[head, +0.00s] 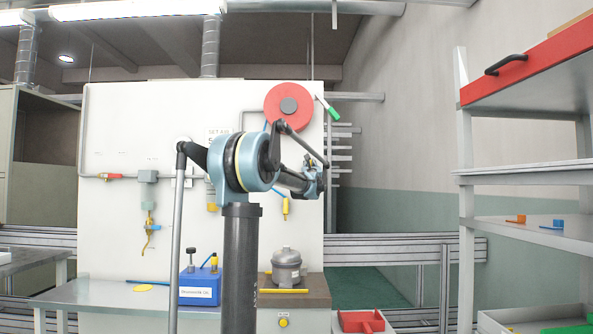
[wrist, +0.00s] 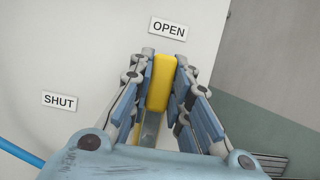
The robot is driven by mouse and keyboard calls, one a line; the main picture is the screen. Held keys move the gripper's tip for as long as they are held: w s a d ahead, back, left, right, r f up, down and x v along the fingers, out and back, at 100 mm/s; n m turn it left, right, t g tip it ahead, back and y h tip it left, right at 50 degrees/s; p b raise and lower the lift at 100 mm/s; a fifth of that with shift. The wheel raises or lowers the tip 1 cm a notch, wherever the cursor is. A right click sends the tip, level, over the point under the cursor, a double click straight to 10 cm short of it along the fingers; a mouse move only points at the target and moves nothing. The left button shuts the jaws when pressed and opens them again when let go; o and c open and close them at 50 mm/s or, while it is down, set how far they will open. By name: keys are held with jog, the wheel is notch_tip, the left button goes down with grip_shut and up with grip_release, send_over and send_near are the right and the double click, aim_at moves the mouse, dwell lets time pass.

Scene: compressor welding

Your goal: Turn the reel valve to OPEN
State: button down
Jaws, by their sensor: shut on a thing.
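In the wrist view my gripper (wrist: 163,70) is shut on the yellow handle (wrist: 160,88) of the reel valve, with one blue finger pad on each side. The handle's end points up toward the OPEN label (wrist: 168,28). The SHUT label (wrist: 59,101) is away to the left. A grey metal part of the lever (wrist: 150,130) shows below the handle; the valve's pivot is hidden by my gripper. In the head view my gripper (head: 314,184) is at the right side of the white panel, below the red reel (head: 288,106). I cannot make out the handle there.
A blue hose (wrist: 18,152) shows left in the wrist view. A yellow-tipped tool (head: 285,208) hangs below my arm. A blue box (head: 199,288) and a grey compressor (head: 286,267) stand on the benches. A shelf rack (head: 535,172) is at right.

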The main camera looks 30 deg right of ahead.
jog(key=shift+s+f, duration=0.1)
dwell(0.4)
jog(key=c, duration=1.5)
grip_release()
jog(key=v, duration=1.2)
jog(key=shift+a, duration=0.15)
